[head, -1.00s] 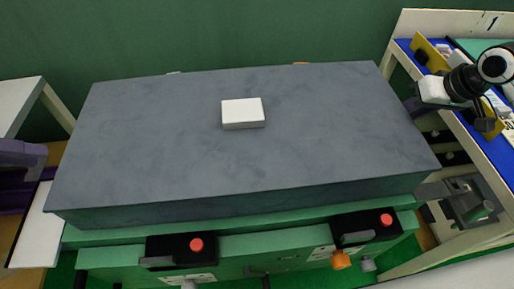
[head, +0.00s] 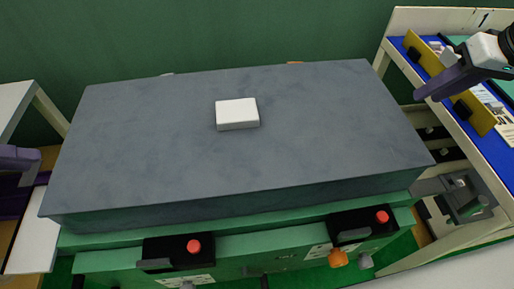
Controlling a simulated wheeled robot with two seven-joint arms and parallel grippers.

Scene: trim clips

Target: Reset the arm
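My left gripper (head: 20,160) shows only in part at the left edge of the head view, as a dark purple shape beside the grey-topped table; its opening cannot be made out. My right gripper (head: 430,93) is at the upper right, over the near edge of the shelf with the blue surface. Its purple fingers point left and down toward the table's right side. The fingers look close together, and nothing is visible between them. A white box (head: 237,113) lies on the table, apart from both grippers.
The grey table top (head: 240,165) is clear except for the white box. Black control boxes with red buttons (head: 194,246) sit along its green front. The right shelf (head: 408,58) holds yellow-walled bins and small parts. A white side table (head: 14,108) stands at the left.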

